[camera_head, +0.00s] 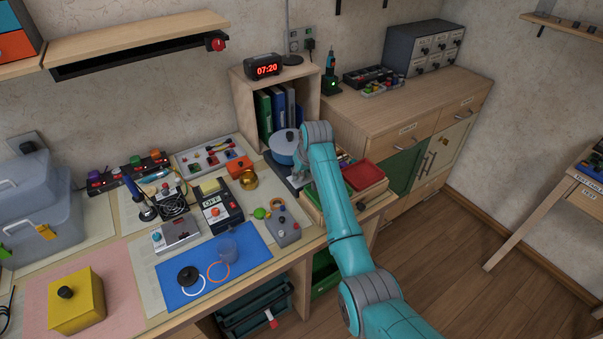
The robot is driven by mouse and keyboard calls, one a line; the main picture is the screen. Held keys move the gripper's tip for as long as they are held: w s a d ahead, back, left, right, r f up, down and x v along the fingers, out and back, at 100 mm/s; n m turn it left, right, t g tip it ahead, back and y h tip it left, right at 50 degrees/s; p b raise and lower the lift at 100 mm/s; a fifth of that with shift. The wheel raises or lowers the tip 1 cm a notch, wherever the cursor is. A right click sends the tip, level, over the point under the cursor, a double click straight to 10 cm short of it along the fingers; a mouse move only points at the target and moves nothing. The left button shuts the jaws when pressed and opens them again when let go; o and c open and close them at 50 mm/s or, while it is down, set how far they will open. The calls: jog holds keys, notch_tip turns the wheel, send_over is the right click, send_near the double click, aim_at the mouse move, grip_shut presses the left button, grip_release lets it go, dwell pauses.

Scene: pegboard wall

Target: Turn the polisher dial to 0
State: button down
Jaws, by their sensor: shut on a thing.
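The polisher (281,150) stands at the back right of the workbench. It has a round blue-grey top with a dark knob and a dark base. My teal arm reaches in from the lower right and bends down at the wrist beside the polisher. My gripper (297,170) is small and partly covered by my own arm, low over the front of the polisher's base. It is shut on what appears to be the polisher dial. The dial itself and its marks are hidden, so its setting cannot be read.
Trays with a red bin (362,174) stand close to the right of my arm. A shelf with binders (275,108) and a clock (263,66) rises behind.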

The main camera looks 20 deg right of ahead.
jog(key=n+y, duration=0.1)
jog(key=n, duration=0.3)
jog(key=shift+d+n+g+y, duration=0.15)
jog(key=shift+n+g+y, duration=0.25)
jog(key=n+g+y, duration=0.1)
jog(key=n, duration=0.3)
jog(key=shift+w+d+n, duration=0.1)
jog(key=shift+w+n, duration=0.05)
jog(key=shift+n, duration=0.15)
jog(key=n+g+y, duration=0.1)
jog(key=n+g, duration=0.1)
jog(key=n, duration=0.2)
jog(key=shift+w, duration=0.15)
jog(key=shift+n+g, duration=0.6)
jog(key=shift+n, duration=1)
jog(key=shift+f+n, duration=0.1)
jog(key=shift+n, duration=0.7)
jog(key=c, duration=0.9)
grip_release()
jog(key=shift+o, duration=0.2)
